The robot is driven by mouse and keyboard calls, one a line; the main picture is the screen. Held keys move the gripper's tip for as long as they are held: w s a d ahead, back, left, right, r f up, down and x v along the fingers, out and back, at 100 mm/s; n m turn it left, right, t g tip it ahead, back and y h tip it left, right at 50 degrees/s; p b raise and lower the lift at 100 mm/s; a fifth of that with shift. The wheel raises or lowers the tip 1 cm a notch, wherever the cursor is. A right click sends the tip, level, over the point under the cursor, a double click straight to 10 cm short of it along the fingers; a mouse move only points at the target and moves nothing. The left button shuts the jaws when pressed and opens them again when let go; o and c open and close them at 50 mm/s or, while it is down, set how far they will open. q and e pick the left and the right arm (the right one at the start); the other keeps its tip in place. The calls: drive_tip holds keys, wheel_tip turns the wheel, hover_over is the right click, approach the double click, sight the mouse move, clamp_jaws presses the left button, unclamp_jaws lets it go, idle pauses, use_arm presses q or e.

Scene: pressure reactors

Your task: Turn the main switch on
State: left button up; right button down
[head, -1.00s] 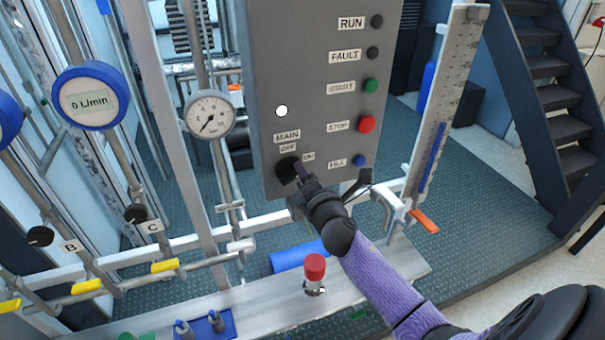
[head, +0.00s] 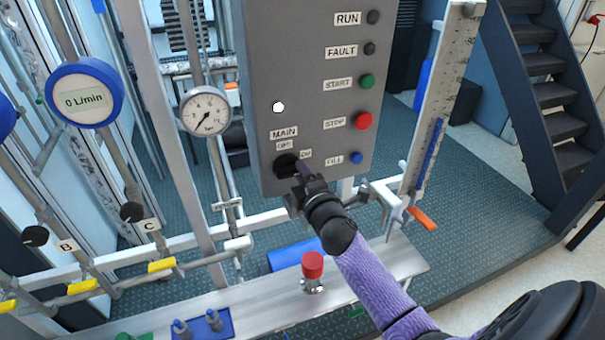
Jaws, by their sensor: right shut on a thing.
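The main switch (head: 284,163) is a black rotary knob at the lower left of the grey control panel (head: 310,60). A MAIN label sits above it, with OFF over the knob and ON to its upper right. My right gripper (head: 299,172) is at the knob, shut on it, its fingers partly covering the knob's right side. The knob's pointer is hidden, so its setting cannot be told. My left gripper is not in view.
The panel also bears the RUN and FAULT lamps, a green START button (head: 366,82), a red STOP button (head: 363,121) and a blue FILL button (head: 355,158). A level gauge (head: 437,110) stands right of the panel. A red-capped valve (head: 313,266) stands below on the bench.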

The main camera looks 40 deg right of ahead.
drive_tip(key=shift+f, duration=0.1)
drive_tip(key=c, duration=0.5)
unclamp_jaws()
drive_tip(key=v, duration=1)
